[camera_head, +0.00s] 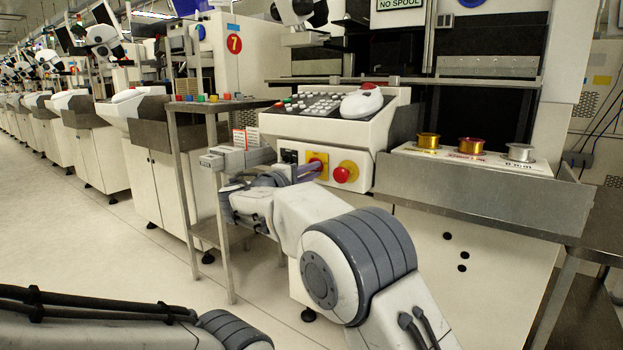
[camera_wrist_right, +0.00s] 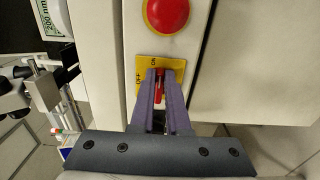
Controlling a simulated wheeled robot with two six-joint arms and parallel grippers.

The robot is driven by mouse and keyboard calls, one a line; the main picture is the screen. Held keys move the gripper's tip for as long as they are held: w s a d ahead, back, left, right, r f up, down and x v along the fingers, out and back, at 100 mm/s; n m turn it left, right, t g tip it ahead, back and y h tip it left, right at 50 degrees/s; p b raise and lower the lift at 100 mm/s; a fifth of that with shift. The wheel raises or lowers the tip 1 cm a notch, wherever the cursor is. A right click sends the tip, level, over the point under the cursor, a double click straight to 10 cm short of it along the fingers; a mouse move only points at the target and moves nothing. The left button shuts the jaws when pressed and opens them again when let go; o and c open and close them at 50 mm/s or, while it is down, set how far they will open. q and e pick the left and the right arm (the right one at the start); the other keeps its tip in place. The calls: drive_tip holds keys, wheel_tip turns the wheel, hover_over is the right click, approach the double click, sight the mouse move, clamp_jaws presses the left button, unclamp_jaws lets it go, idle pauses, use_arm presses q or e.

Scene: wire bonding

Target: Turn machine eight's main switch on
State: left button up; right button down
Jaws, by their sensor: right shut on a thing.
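Machine eight's main switch shows in the right wrist view as a red handle (camera_wrist_right: 159,88) on a yellow plate (camera_wrist_right: 145,66). The plate also shows in the head view (camera_head: 318,158), left of the red button. My right gripper (camera_wrist_right: 164,76) is shut on the red handle, one purple finger on each side. The handle runs up and down in the wrist picture, its upper end near the "ON" mark. The "OFF" mark is left of the fingers. In the head view my right gripper (camera_head: 312,171) is at the panel. My left gripper is out of view.
Above are a keyboard (camera_head: 310,103) and a white mouse-like device (camera_head: 361,103). A metal side table (camera_head: 215,104) stands to the left. Several spools (camera_head: 471,145) stand on the right shelf.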

drive_tip(key=shift+f, duration=0.15)
idle(0.3)
drive_tip(key=c, duration=0.9)
unclamp_jaws()
drive_tip(key=p+v, duration=0.3)
drive_tip(key=v, duration=0.7)
drive_tip(key=shift+s+a, duration=0.15)
drive_tip(key=shift+s, duration=0.05)
